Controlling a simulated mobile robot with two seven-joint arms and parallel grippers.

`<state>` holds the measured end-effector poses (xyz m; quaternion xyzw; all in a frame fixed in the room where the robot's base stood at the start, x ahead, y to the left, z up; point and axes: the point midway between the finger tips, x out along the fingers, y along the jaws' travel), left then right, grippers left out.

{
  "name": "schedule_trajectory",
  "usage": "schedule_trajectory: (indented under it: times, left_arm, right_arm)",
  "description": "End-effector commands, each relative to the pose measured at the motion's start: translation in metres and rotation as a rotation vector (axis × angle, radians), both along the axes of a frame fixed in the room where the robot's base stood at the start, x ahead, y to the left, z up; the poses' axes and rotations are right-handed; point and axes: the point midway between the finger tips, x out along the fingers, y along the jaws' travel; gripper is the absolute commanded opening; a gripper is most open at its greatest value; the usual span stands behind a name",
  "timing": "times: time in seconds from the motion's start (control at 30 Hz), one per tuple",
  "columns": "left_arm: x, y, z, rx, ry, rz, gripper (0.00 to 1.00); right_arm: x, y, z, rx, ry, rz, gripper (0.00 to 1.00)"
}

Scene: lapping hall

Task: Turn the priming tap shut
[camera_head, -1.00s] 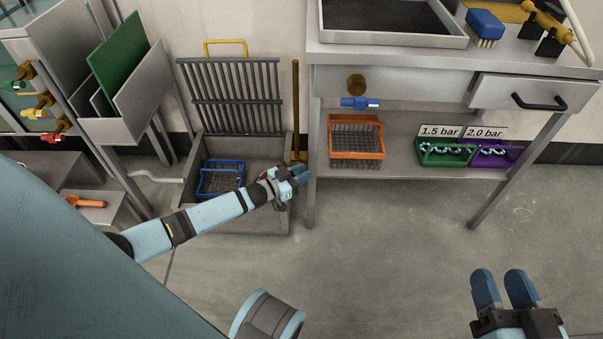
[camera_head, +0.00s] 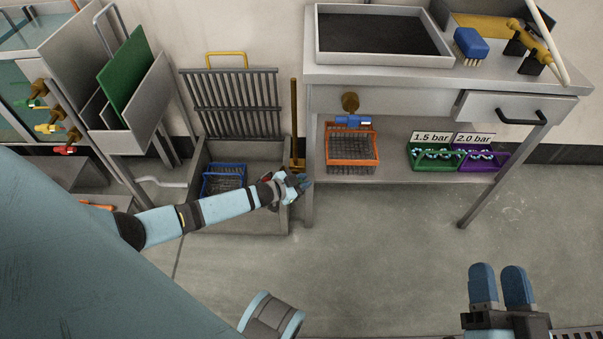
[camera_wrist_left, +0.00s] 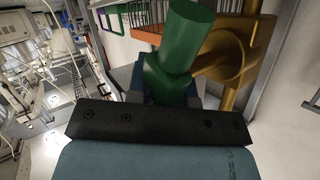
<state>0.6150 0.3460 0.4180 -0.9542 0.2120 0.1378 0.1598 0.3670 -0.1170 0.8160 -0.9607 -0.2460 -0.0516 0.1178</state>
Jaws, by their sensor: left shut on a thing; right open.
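A brass pipe (camera_head: 294,125) stands upright beside the left front leg of the bench. In the left wrist view, a tap with a round brass body (camera_wrist_left: 228,58) has a thick green handle (camera_wrist_left: 185,40). My left gripper (camera_head: 300,183) is low beside the foot of the pipe, and in its wrist view it is shut on the green handle. The fingertips are mostly hidden there behind the dark gripper body. My right gripper (camera_head: 499,270) is open and empty over bare floor at the lower right.
A blue-handled tap (camera_head: 353,122) hangs below the bench (camera_head: 390,76). An orange basket (camera_head: 350,162), green crate (camera_head: 433,161) and purple crate (camera_head: 483,161) sit on its shelf. A blue basket (camera_head: 222,180) stands in the grey trough. The floor in front is clear.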

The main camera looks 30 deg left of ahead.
Motion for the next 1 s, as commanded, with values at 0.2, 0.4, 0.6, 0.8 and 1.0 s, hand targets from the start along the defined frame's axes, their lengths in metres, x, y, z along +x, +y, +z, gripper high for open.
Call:
schedule_trajectory:
  times: [0.2,0.4,0.6,0.8,1.0]
  left_arm:
    - [0.001,-0.002,0.002,0.127,0.078,-0.001,0.00]
    - [0.003,-0.004,-0.001,0.264,0.162,-0.001,0.00]
    - [0.003,-0.005,-0.008,0.424,0.260,0.000,0.00]
    - [0.003,-0.005,-0.016,0.585,0.359,0.000,0.00]
    - [0.002,-0.004,-0.024,0.730,0.449,0.000,0.00]
  right_arm:
    - [0.002,-0.009,-0.004,-0.057,0.069,-0.042,0.45]
    - [-0.002,-0.027,-0.049,-0.191,0.275,-0.081,0.45]
    - [-0.019,-0.050,-0.095,-0.319,0.487,-0.111,0.45]
    - [-0.023,-0.056,-0.102,-0.357,0.537,-0.119,0.45]
    - [-0.024,-0.057,-0.103,-0.367,0.546,-0.123,0.45]
